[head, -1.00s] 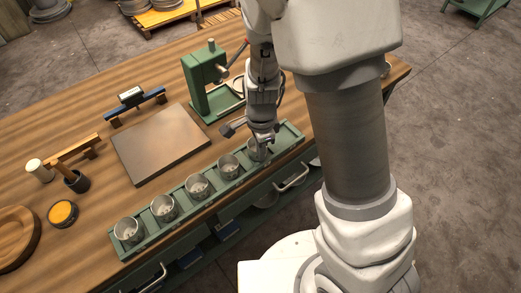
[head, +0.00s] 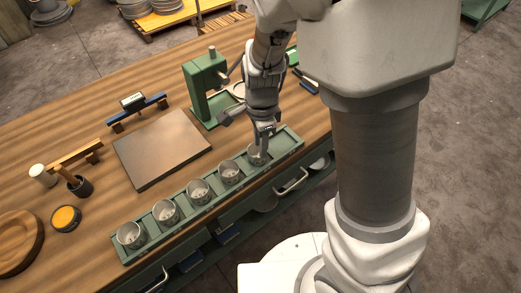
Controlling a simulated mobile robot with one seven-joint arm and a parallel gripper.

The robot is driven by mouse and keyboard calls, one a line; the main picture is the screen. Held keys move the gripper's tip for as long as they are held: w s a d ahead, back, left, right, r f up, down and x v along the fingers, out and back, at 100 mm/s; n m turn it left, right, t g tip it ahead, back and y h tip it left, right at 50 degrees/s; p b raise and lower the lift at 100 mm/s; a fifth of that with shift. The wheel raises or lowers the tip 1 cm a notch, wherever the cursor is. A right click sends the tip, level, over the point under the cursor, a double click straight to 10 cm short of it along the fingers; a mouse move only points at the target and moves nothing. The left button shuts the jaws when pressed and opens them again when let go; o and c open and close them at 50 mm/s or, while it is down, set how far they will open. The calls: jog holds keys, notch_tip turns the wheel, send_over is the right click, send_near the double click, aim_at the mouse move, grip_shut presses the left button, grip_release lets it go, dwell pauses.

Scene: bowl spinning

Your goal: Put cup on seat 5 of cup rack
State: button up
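The green cup rack (head: 284,144) lies along the near edge of the workbench, running from lower left to upper right. Several grey metal cups stand upright in it in a row; the leftmost cup (head: 131,236) is at the lower-left end. The cup farthest right (head: 256,157) is at my gripper and partly covered by it. My gripper (head: 263,145) points down over this cup, with its finger tips at or inside the rim. I cannot tell whether the fingers touch the cup or how far apart they are.
A flat grey-brown plate (head: 162,149) lies behind the rack. A green press (head: 205,88) stands behind my gripper. A blue level-like tool (head: 136,110), a dark small pot (head: 80,186), an orange-filled tin (head: 66,218) and a wooden bowl (head: 18,245) are at left.

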jog(key=s+d+r+n+t, duration=0.1)
jog(key=s+d+r+n, duration=0.2)
jog(key=r, duration=0.4)
jog(key=s+d+r+n+t, duration=0.2)
jog(key=s+d+r+n, duration=0.2)
jog(key=r, duration=0.4)
jog(key=s+d+r+n+t, duration=0.2)
jog(key=s+d+r+n, duration=0.1)
jog(key=s+r+n, duration=0.2)
notch_tip(320, 180, up, 3)
jog(key=n, duration=0.2)
jog(key=shift+s+d+n+p, duration=0.15)
jog(key=shift+d+n+p, duration=0.15)
jog(key=shift+p, duration=0.1)
